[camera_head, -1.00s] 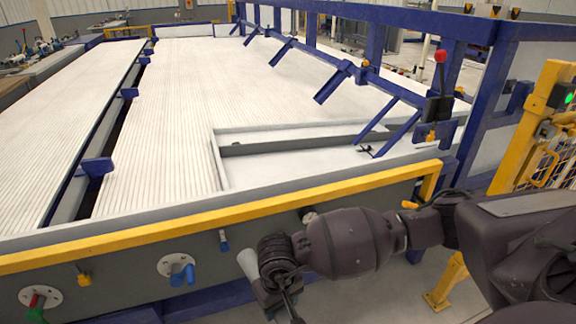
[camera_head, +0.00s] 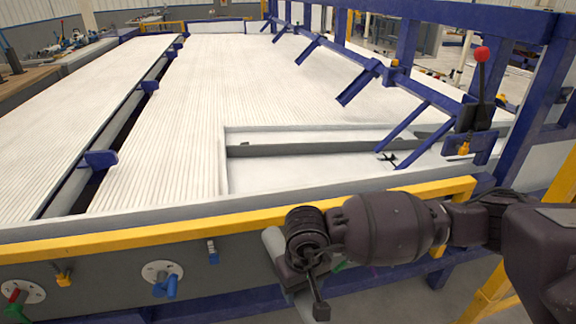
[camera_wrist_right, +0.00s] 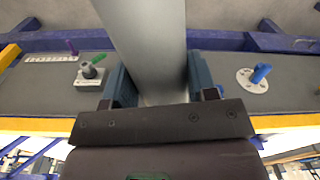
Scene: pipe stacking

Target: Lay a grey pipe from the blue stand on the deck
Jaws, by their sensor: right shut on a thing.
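My right gripper (camera_head: 290,268) is in front of the deck's near side, by the yellow rail. It is shut on a grey pipe (camera_head: 273,243), of which only short parts show in the head view. In the right wrist view the smooth pipe (camera_wrist_right: 150,45) runs from the top edge down between the two fingers of the gripper (camera_wrist_right: 160,84); its far end is out of view. The white ribbed deck (camera_head: 235,75) lies beyond the rail. I cannot make out the blue stand for certain. My left gripper is not in view.
A yellow rail (camera_head: 130,240) edges the deck's near side, above a grey panel with coloured handles (camera_head: 165,285). A blue frame (camera_head: 405,45) with slanting arms runs along the right. A red-knobbed lever (camera_head: 481,56) stands there. A shallow recess (camera_head: 280,178) lies at the deck's near right.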

